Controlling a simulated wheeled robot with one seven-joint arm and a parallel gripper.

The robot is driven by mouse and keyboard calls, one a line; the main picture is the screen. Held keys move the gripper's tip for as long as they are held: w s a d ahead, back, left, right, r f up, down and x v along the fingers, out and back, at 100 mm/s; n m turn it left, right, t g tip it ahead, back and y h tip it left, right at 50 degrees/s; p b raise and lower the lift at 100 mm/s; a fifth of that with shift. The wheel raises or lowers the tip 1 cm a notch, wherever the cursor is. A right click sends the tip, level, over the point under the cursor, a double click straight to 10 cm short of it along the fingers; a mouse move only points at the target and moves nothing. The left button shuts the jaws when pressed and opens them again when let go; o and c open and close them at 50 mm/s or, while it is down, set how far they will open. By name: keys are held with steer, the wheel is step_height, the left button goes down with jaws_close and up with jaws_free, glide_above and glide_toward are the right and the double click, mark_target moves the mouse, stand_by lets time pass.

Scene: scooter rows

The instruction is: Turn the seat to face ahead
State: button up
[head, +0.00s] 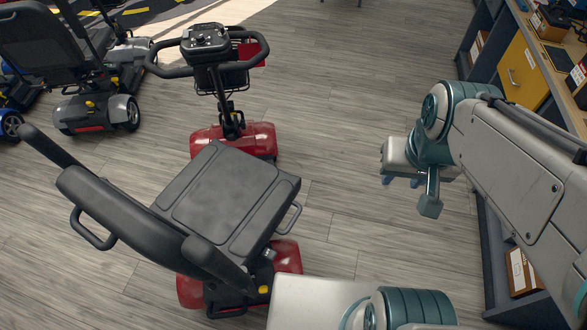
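The seat (225,190) is a dark grey pad with a high black backrest (135,220) and armrests, mounted on a red mobility scooter (232,140). The scooter's black handlebars (207,45) and front end point to the top of the picture. The seat is turned off that line: its backrest is at the lower left and its front edge faces the upper right. My gripper (402,181) hangs at the right, clear of the seat and touching nothing visible. Its fingers are small and mostly hidden by the wrist, so its opening is unclear.
Another scooter with a black seat (45,45) stands close by at the upper left. A shelf unit with a yellow drawer (523,70) runs along the right edge, with a box (520,270) low down. Wood-look floor (335,160) is free between scooter and shelves.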

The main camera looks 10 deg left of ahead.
steer(key=w+a+f+m+b, duration=0.1)
steer(key=w+a+f+b, duration=0.25)
steer(key=f, duration=0.25)
steer(key=w+a+f+y+b, duration=0.1)
steer(key=w+a+f+b, duration=0.1)
steer(key=f+b, duration=0.35)
steer(key=w+a+f+m+b, duration=0.1)
steer(key=w+a+f+b, duration=0.2)
steer(key=f, duration=0.4)
steer(key=m+g+y+b, duration=0.1)
steer(key=m+g+b, duration=0.1)
steer(key=b, duration=1)
glide_toward(292, 223)
steer(key=f+b, duration=0.1)
steer(key=f, duration=0.1)
steer(key=a+f+b, duration=0.1)
steer(key=f, duration=0.2)
steer(key=f+b, duration=0.2)
steer(key=f, duration=0.1)
steer(key=shift+w+a+f, duration=0.1)
steer(key=shift+w+a, duration=0.05)
steer(key=shift+w, duration=0.25)
steer(key=shift+c, duration=0.4)
jaws_close()
